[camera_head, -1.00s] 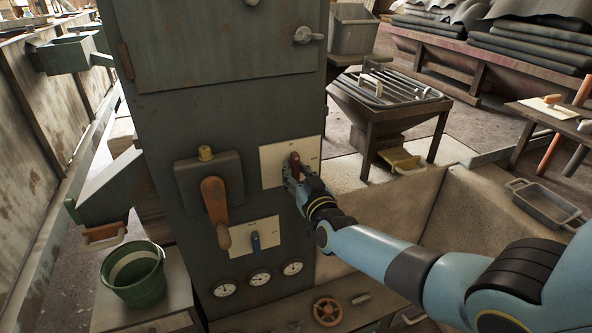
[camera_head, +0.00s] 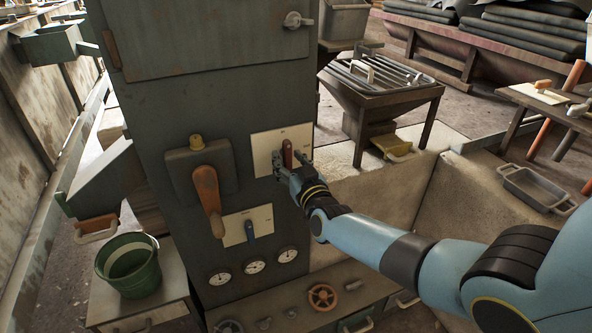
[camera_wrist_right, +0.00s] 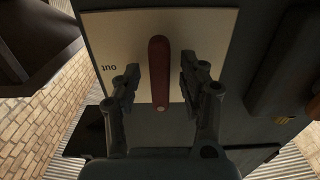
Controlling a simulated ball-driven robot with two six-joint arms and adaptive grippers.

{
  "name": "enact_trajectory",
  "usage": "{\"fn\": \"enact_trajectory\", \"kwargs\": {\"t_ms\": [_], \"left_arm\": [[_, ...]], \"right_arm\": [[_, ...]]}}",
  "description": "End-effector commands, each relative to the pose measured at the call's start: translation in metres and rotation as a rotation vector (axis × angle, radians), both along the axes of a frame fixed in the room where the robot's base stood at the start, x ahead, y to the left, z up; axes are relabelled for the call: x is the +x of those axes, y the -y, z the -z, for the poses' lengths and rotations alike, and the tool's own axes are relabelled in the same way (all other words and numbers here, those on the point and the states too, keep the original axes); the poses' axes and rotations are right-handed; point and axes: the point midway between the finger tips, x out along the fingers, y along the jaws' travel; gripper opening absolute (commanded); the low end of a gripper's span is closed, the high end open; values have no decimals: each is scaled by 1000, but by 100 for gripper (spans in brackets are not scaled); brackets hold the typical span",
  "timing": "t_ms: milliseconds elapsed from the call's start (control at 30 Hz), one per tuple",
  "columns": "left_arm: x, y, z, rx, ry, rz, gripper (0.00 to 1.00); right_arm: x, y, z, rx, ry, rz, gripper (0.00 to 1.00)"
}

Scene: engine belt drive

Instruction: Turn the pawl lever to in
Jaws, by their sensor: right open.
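The red lever (camera_head: 287,152) stands upright on a cream plate (camera_head: 262,143) on the front of the dark cabinet. In the right wrist view the lever (camera_wrist_right: 159,70) is seen close up, with "out" printed upside down on the plate (camera_wrist_right: 215,30) at its left. My right gripper (camera_head: 291,165) is open at the lever. In the wrist view the fingers of my right gripper (camera_wrist_right: 160,82) stand one on each side of the lever, with a gap on both sides. The plate's other lettering is too small to read. My left gripper is not in view.
A large orange handle (camera_head: 208,200) is left of the plate. A blue lever (camera_head: 250,231) on a second plate sits below, above several gauges (camera_head: 254,267). A green bucket (camera_head: 130,265) stands at the lower left. An orange handwheel (camera_head: 322,297) is at the bottom.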

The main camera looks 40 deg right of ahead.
Motion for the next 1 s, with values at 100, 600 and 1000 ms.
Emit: {"fn": "enact_trajectory", "kwargs": {"t_ms": [100, 600, 1000], "left_arm": [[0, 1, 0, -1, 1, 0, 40], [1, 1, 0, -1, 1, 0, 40], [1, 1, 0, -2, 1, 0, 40]], "right_arm": [[-18, -5, 2, 2, -3, -1, 42], [-107, -26, 1, 1, -3, 0, 42], [-112, -27, 1, 1, -3, 0, 42]]}}
